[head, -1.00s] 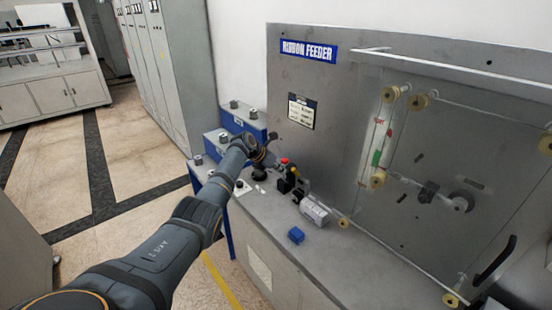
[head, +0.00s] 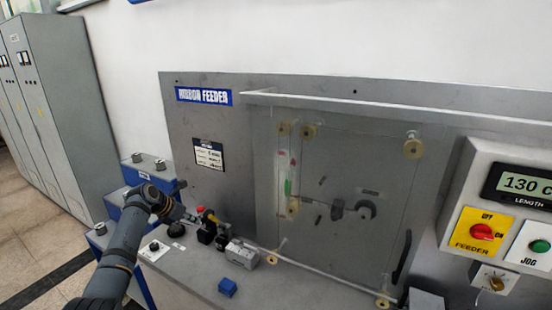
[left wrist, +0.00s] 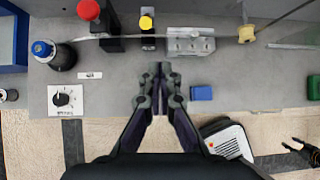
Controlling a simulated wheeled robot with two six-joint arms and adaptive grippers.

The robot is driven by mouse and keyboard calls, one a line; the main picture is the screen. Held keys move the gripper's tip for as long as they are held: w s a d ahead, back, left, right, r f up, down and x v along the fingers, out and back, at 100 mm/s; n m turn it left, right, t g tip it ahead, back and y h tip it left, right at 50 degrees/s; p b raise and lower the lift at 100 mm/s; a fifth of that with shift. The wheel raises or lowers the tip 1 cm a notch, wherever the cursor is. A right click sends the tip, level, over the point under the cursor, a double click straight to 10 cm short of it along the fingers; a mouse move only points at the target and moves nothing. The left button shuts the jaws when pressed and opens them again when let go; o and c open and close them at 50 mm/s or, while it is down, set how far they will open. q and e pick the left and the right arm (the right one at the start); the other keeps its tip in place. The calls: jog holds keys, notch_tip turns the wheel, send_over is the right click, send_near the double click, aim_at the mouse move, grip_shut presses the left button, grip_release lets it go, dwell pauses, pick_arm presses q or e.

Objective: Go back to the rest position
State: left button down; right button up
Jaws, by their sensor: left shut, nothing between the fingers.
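My left arm (head: 118,245) reaches in from the lower left of the head view, over the front of the ribbon feeder's bench. My left gripper (left wrist: 161,75) is shut and empty in the left wrist view. Its tips are above the grey bench top, just in front of a yellow-topped button and a grey metal block (left wrist: 190,41). In the head view the gripper is small and hard to make out against the devices. A dark jointed shape (left wrist: 300,150) at the right edge of the left wrist view looks like my right gripper; its jaw state is unclear.
A blue block (head: 227,287) lies on the bench. A red button (left wrist: 88,10), a blue-topped post (left wrist: 42,50) and a knob plate (left wrist: 67,99) stand near the gripper. The feeder panel (head: 230,125) rises behind. A control box (head: 455,185) is at right. Floor lies in front.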

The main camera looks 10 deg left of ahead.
pick_arm(q)
jog(key=s+d+f+m+g+y, duration=0.1)
jog(key=s+d+f+m, duration=0.4)
jog(key=s+f+m, duration=0.35)
jog(key=s+d+f+m+g+y, duration=0.1)
jog(key=s+d+f+m+g, duration=0.1)
jog(key=s+d+f+m, duration=0.5)
jog(key=s+d+r+m+y, duration=0.1)
jog(key=s+m, duration=0.8)
jog(key=s, duration=0.4)
jog(key=s+d+r+m+y, duration=0.1)
jog(key=s+r+m, duration=0.1)
jog(key=s+m, duration=0.9)
notch_tip(320, 180, down, 28)
jog(key=s+a+n+g+b, duration=0.2)
jog(key=s+a+n+b, duration=0.1)
jog(key=s+a+f+b, duration=0.1)
jog(key=s+f+b, duration=0.2)
jog(key=s+f, duration=1.6)
notch_tip(320, 180, down, 2)
jog(key=shift+f+g, duration=0.1)
jog(key=shift+g, duration=0.3)
